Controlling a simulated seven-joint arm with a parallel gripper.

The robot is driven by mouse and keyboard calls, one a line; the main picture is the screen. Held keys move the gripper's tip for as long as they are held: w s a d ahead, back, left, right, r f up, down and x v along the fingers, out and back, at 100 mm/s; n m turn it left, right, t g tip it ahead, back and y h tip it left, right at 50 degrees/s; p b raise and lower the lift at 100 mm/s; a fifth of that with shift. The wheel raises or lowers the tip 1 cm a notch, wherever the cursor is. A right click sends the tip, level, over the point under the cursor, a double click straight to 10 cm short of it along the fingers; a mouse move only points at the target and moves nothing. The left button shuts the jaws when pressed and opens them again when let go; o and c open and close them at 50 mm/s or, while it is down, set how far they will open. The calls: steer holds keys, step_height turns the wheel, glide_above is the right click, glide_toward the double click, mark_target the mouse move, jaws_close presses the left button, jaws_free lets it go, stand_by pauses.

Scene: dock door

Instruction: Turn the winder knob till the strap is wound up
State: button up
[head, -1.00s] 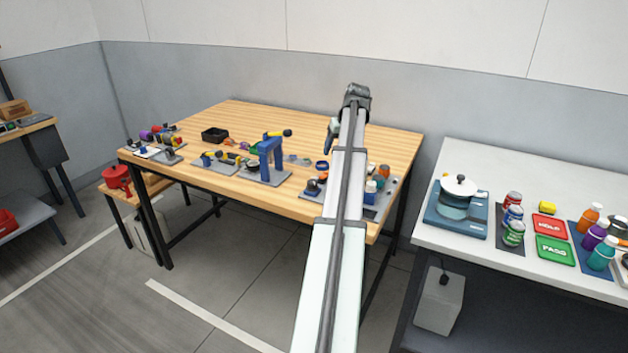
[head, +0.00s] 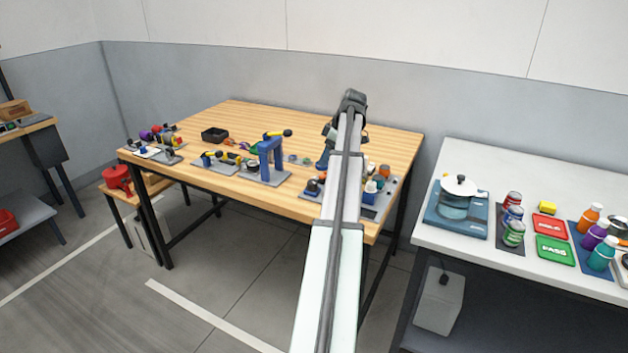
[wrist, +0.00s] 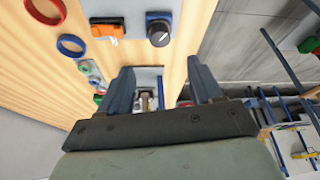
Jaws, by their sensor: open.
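A black round knob (wrist: 159,33) with a white pointer line sits on a blue base on a grey plate in the wrist view. An orange piece (wrist: 107,29) lies beside it on the same plate; I cannot tell whether it is the strap. In the head view a dark knob on a blue base (head: 313,187) shows near the table's front edge, apparently the same one. My gripper (wrist: 160,68) is open, its two dark blue fingers apart and not touching the knob. A small grey metal fixture (wrist: 147,99) shows between the fingers, partly hidden by the gripper body.
The wooden table (head: 375,142) carries several fixtures, among them a blue stand with a yellow-black lever (head: 272,158) left of my arm. A blue ring (wrist: 71,45) lies near the plate. The back right of the table is clear. A white table (head: 455,270) stands at right.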

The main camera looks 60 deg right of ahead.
mark_target(312, 182)
steer(key=x, duration=1.1)
steer(key=shift+w+f, duration=0.15)
steer(key=shift+c, duration=0.2)
steer(key=c, duration=1)
steer(key=shift+a+m, duration=0.1)
steer(key=shift+m, duration=0.3)
steer(key=m+h, duration=0.2)
steer(key=m, duration=0.2)
steer(key=shift+a+m, duration=0.2)
steer(key=shift+m, duration=0.1)
steer(key=m+h, duration=0.1)
steer(key=m, duration=0.2)
steer(key=m+g+h, duration=0.1)
steer(key=m, duration=0.2)
steer(key=shift+w+a, duration=0.1)
steer(key=m+g, duration=0.1)
steer(key=m, duration=0.2)
steer(key=m+g+h, duration=0.1)
steer(key=m, duration=0.2)
steer(key=shift+w+m, duration=0.15)
steer(key=shift+m, duration=0.25)
steer(key=m+g, duration=0.2)
steer(key=m, duration=0.3)
steer(key=shift+w+m, duration=0.15)
steer(key=shift+m, duration=0.25)
